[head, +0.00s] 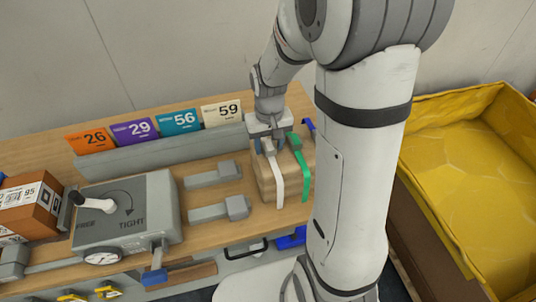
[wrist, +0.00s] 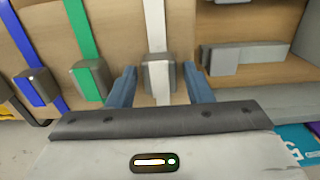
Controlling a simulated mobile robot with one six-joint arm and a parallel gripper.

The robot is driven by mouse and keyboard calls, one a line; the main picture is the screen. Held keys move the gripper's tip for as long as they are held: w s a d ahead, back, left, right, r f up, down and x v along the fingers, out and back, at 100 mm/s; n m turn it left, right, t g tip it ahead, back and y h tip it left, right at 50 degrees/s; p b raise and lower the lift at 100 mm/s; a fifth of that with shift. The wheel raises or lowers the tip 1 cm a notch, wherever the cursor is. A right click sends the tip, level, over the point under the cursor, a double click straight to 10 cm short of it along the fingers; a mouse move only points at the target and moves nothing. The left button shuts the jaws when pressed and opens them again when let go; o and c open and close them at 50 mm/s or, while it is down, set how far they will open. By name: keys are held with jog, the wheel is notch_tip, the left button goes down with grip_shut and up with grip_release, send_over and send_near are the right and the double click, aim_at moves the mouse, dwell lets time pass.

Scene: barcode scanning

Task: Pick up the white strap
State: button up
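The white strap (head: 278,182) hangs over the front of a wooden block at the right end of the workbench. In the wrist view the white strap (wrist: 155,28) runs through a grey buckle (wrist: 158,75). My gripper (head: 268,146) is above the block, at the upper end of the white strap. In the wrist view the blue fingers of my gripper (wrist: 160,88) stand open on either side of the buckle, with small gaps visible. In the head view the fingers partly hide the strap's top.
A green strap (head: 304,178) hangs just right of the white one, and a blue strap (wrist: 38,62) lies beyond it. Grey clamp blocks (head: 220,209) are on the bench to the left. A yellow-lined bin (head: 440,150) stands at the right.

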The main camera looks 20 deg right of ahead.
grip_shut()
dwell(0.4)
